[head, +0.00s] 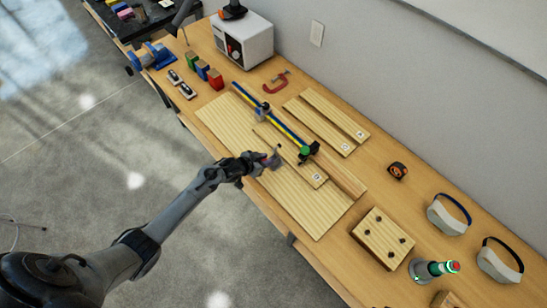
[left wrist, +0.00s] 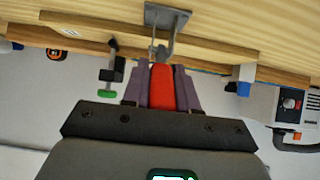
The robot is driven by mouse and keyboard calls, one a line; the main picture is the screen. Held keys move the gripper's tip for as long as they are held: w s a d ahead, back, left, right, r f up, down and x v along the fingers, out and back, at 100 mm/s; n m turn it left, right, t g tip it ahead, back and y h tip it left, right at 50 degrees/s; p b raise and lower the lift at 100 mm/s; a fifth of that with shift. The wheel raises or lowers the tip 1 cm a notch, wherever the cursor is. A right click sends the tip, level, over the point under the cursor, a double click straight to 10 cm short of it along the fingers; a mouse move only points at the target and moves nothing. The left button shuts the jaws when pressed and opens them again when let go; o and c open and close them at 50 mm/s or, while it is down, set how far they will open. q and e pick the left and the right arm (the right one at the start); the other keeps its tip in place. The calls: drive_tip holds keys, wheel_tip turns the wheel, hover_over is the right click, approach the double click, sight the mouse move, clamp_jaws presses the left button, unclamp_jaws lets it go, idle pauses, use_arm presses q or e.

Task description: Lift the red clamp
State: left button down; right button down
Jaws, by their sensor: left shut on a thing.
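My left gripper (head: 266,160) is over the wooden boards near the bench's front edge. In the left wrist view its purple-grey fingers (left wrist: 161,88) are shut on the red handle of a clamp (left wrist: 161,84). A metal rod and grey plate (left wrist: 168,16) extend from that handle towards the boards. In the head view the gripper mostly hides this clamp, and I cannot tell whether it touches the board. A separate red C-shaped clamp (head: 275,84) lies farther back, near the white machine. My right gripper is not in view.
A long blue-and-yellow bar clamp (head: 271,115) with a green-ended screw lies across the boards beside the gripper.

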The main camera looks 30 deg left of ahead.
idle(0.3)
use_arm(q)
drive_tip(key=c, duration=1)
unclamp_jaws()
drive_tip(key=shift+o, duration=0.2)
drive_tip(key=shift+r, duration=0.1)
drive_tip(key=shift+s+a+r, duration=0.1)
drive_tip(key=shift+s+r, duration=0.05)
drive_tip(key=shift+s, duration=0.05)
drive_tip(key=p+v, duration=0.1)
drive_tip(key=v, duration=0.9)
drive_tip(key=shift+r, duration=0.1)
